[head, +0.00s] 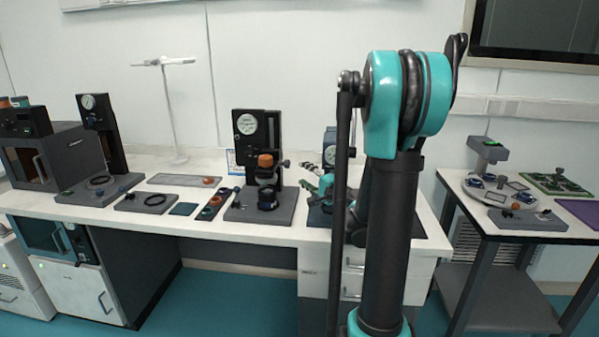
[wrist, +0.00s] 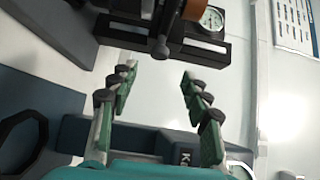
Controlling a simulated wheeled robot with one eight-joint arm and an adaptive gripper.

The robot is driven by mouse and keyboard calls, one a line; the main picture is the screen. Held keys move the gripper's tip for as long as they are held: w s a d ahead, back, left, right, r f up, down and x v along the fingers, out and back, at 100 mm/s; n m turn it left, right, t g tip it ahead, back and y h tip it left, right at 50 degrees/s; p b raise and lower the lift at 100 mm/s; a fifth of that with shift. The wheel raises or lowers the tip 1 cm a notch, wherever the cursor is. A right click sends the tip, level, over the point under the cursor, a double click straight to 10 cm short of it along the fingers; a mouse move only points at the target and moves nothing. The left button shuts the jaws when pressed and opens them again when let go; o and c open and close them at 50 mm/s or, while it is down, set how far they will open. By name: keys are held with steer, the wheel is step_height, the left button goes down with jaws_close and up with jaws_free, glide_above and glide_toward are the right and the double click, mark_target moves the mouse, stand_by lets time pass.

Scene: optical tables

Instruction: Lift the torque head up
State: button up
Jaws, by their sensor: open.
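What looks like the torque head is the dark block with an orange-brown cap (head: 266,170) on the upright stand with a round dial (head: 247,124). A side knob sticks out to its right. In the head view my gripper (head: 322,183) is right of the stand, partly hidden by my arm.
A second gauge stand (head: 110,140) and a dark box-shaped device (head: 60,155) stand to the left. Small trays with rings and knobs lie along the white bench (head: 200,222). Another device (head: 331,145) stands close behind my gripper. A side table (head: 455,190) is at right.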

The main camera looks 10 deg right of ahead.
steer(key=s+a+m+h, duration=0.2)
steer(key=a, duration=0.1)
steer(key=m+t+h, duration=0.2)
steer(key=h, duration=0.2)
glide_toward(288, 164)
steer(key=w, duration=1.1)
steer(key=shift+w+a+f, duration=0.1)
steer(key=shift+w+a, duration=0.2)
steer(key=shift+a, duration=0.1)
steer(key=shift+c, duration=0.3)
jaws_close()
